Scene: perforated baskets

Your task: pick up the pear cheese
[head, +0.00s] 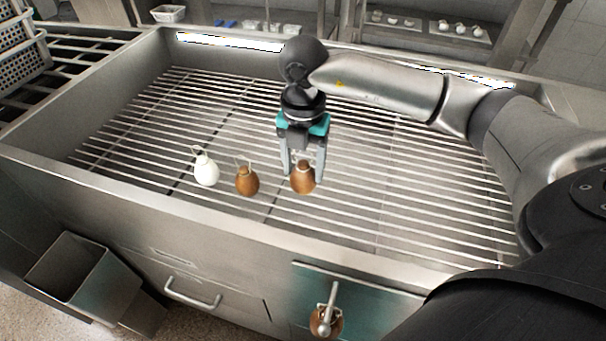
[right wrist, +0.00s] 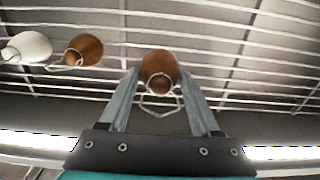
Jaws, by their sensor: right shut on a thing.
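My right gripper (head: 303,170) is shut on a brown pear cheese (head: 302,178) over the slatted metal rack. In the right wrist view the held cheese (right wrist: 160,68) sits between the fingertips (right wrist: 158,82), with a string loop on its near side. A second brown pear cheese (head: 247,181) stands on the rack to the left of the gripper. A white pear cheese (head: 206,170) with a string loop is farther left. Both also show at the left of the right wrist view. My left gripper is not in view.
The slatted rack (head: 160,120) lies inside a steel basin with raised walls (head: 100,178). Another brown cheese (head: 326,322) hangs by a string below the front edge. An empty metal bin (head: 70,268) is at lower left. The rack's left and right parts are clear.

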